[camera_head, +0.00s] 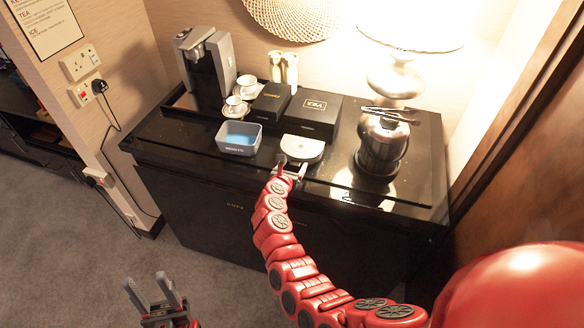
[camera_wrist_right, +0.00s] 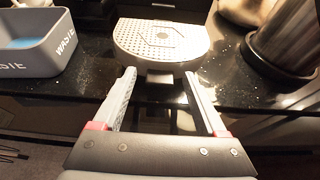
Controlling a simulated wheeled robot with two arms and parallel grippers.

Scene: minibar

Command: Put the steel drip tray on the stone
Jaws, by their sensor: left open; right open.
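The steel drip tray (camera_head: 303,148) is a flat, light half-round plate lying on the black stone top (camera_head: 190,153) near its front edge. In the right wrist view the drip tray (camera_wrist_right: 161,39) shows a perforated surface and a small tab (camera_wrist_right: 160,76) at its near side, pointing at me. My right gripper (camera_head: 291,170) is open at the front edge of the top; in the wrist view its fingers (camera_wrist_right: 160,82) stand either side of the tab, apart from it as far as I can see. My left gripper (camera_head: 157,288) is open and empty, low over the carpet at the lower left.
A grey waste bin (camera_head: 239,139) stands left of the drip tray. A steel ice bucket with tongs (camera_head: 380,145) stands to the right. Black tea boxes (camera_head: 312,115), cups (camera_head: 236,106) and a coffee machine (camera_head: 207,62) are behind. Bare stone lies at the front left.

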